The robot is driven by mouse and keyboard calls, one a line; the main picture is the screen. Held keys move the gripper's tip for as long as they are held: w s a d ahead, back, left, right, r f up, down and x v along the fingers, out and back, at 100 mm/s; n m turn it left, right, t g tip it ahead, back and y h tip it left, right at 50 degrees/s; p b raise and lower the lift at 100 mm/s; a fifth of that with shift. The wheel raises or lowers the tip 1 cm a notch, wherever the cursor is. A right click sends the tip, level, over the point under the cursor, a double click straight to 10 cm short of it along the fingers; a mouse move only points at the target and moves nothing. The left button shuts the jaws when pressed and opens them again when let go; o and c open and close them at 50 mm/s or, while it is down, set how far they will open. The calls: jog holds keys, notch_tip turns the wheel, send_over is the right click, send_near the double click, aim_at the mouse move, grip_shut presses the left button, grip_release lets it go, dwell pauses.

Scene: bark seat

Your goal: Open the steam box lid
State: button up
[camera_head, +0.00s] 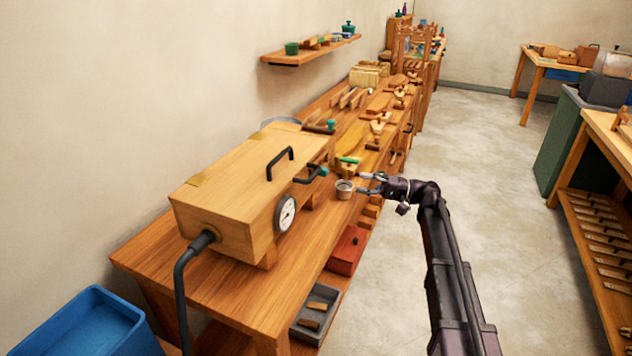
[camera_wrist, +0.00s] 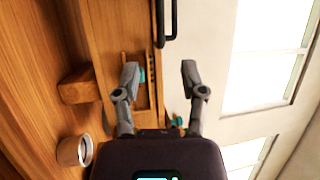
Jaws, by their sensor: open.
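The steam box (camera_head: 225,205) is a long pale wooden box on the workbench. A black handle (camera_head: 280,162) stands on its top face, which appears closed. A second black handle (camera_head: 309,173) sticks out at its right end. My gripper (camera_head: 363,183) is open and empty, to the right of the box and apart from it, close to a small metal cup (camera_head: 344,190). In the wrist view my gripper (camera_wrist: 160,74) has its fingers spread, with a black handle (camera_wrist: 167,22) ahead of them at the top. I cannot tell which handle this is.
A round gauge (camera_head: 286,214) and a black hose (camera_head: 192,252) are fixed to the box. Tools and wood pieces crowd the workbench (camera_head: 150,257) behind the cup. A red box (camera_head: 347,252) sits below the bench front. The floor (camera_head: 500,200) to the right is clear.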

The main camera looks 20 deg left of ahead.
aim_at(314, 173)
jog(key=shift+a, duration=0.1)
dwell(0.3)
jog(key=shift+p+x, duration=1.25)
jog(key=shift+x, duration=5.6)
jog(key=shift+c, duration=0.2)
